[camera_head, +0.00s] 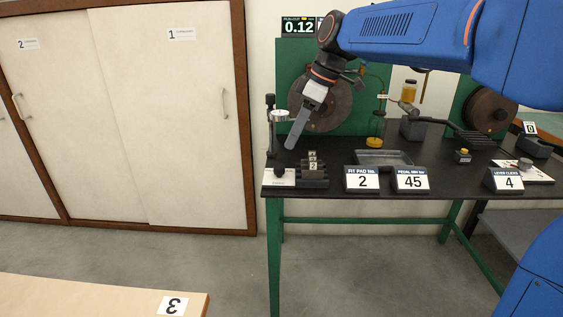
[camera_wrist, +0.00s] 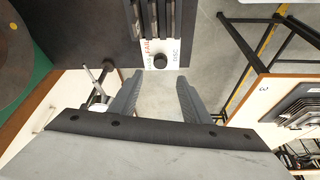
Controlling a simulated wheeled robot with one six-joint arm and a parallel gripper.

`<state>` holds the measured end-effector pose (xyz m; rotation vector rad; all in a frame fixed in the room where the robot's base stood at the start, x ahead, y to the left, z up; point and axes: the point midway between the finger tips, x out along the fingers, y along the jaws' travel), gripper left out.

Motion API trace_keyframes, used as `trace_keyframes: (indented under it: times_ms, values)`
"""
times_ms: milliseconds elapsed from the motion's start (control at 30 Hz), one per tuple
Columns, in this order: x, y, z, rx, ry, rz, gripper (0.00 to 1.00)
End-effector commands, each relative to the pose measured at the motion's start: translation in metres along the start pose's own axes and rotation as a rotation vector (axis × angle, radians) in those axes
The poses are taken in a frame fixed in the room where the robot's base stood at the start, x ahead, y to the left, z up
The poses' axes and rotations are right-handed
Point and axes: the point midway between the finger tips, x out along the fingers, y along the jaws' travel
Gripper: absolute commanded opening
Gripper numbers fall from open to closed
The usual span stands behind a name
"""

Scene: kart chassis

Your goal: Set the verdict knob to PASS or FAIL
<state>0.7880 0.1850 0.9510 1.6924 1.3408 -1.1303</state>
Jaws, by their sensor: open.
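The verdict knob (camera_head: 281,172) is a small dark knob on a white plate (camera_head: 272,180) at the front left corner of the black table. In the wrist view the knob (camera_wrist: 160,61) appears round and dark, with small red lettering that seems to read FAIL beside it on the plate (camera_wrist: 173,49). Which way the knob points cannot be told. My gripper (camera_head: 291,146) is above and behind the plate, pointing down, apart from the knob. In the wrist view my gripper (camera_wrist: 158,88) has its two fingers spread with nothing between them, and the knob lies just beyond the fingertips.
A dark slotted block (camera_head: 314,178) stands right of the plate. A metal stand (camera_head: 271,125) rises behind it, near my gripper. Number displays (camera_head: 362,180) and a grey tray (camera_head: 384,158) are farther right. A wooden-topped table (camera_head: 90,297) is at the front left, with open floor between.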

Motion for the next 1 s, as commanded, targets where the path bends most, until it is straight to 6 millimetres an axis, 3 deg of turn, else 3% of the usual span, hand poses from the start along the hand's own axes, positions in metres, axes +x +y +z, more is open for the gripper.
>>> trace_keyframes:
  times_ms: [300,500,700,1000]
  values:
    - [0.058,-0.001,0.0,0.0,-0.002,-0.003,0.43]
    - [0.084,-0.001,0.0,0.0,-0.001,-0.002,0.43]
    - [0.097,0.0,0.0,0.001,0.0,-0.001,0.43]
    - [0.099,0.0,0.0,0.001,0.0,0.0,0.43]
